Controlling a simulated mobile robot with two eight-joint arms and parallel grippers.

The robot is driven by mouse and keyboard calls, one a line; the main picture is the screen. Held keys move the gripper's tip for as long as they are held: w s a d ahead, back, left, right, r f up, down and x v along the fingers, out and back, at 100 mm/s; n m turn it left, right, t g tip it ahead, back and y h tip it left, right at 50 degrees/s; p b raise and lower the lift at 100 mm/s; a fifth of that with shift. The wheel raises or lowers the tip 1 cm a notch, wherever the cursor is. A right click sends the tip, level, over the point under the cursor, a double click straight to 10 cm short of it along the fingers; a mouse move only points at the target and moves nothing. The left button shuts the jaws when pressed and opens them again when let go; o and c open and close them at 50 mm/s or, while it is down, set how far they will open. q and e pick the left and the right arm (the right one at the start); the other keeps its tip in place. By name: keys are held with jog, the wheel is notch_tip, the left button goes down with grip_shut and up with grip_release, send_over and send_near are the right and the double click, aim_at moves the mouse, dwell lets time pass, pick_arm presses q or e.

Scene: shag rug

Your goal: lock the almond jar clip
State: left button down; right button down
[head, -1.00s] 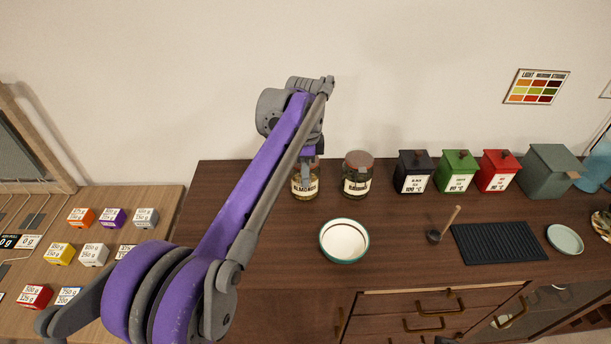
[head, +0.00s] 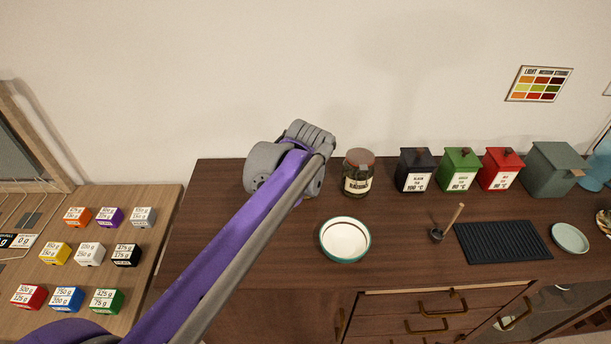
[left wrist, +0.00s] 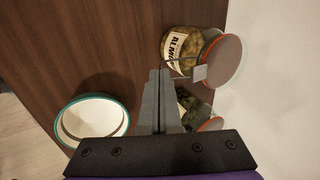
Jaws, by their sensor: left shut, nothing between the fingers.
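The almond jar (left wrist: 178,52) is a glass jar with a printed label, seen in the left wrist view at upper middle. Its glass lid (left wrist: 225,60) with an orange seal ring is at its mouth. A metal clip (left wrist: 199,73) with a wire shows at the lid's near side; I cannot tell whether it is locked. My left gripper (left wrist: 158,73) is shut and empty, its fingertips just left of the clip and wire, seemingly apart from them. In the head view my left arm hides this jar and the fingertips. My right gripper is not in view.
A second lidded jar (head: 358,174) stands close right of my left wrist. A white bowl with a green rim (head: 345,240) is in front. Black, green and red canisters (head: 459,171) line the back right. Several coloured weight blocks (head: 89,254) lie on the left table.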

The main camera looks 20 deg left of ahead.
pick_arm(q)
notch_tip(320, 180, down, 4)
jog(key=t, duration=0.2)
jog(key=t+y+b, duration=0.1)
jog(key=t, duration=0.1)
jog(key=t+b, duration=0.1)
jog(key=t, duration=0.1)
jog(key=shift+s+d+r+y, duration=0.1)
jog(key=shift+r+y, duration=0.15)
jog(key=shift+y, duration=0.15)
jog(key=shift+f, duration=0.15)
jog(key=shift+w, duration=0.2)
jog(key=shift+r+p, duration=0.55)
jog(key=shift+r, duration=0.25)
jog(key=shift+s, duration=0.15)
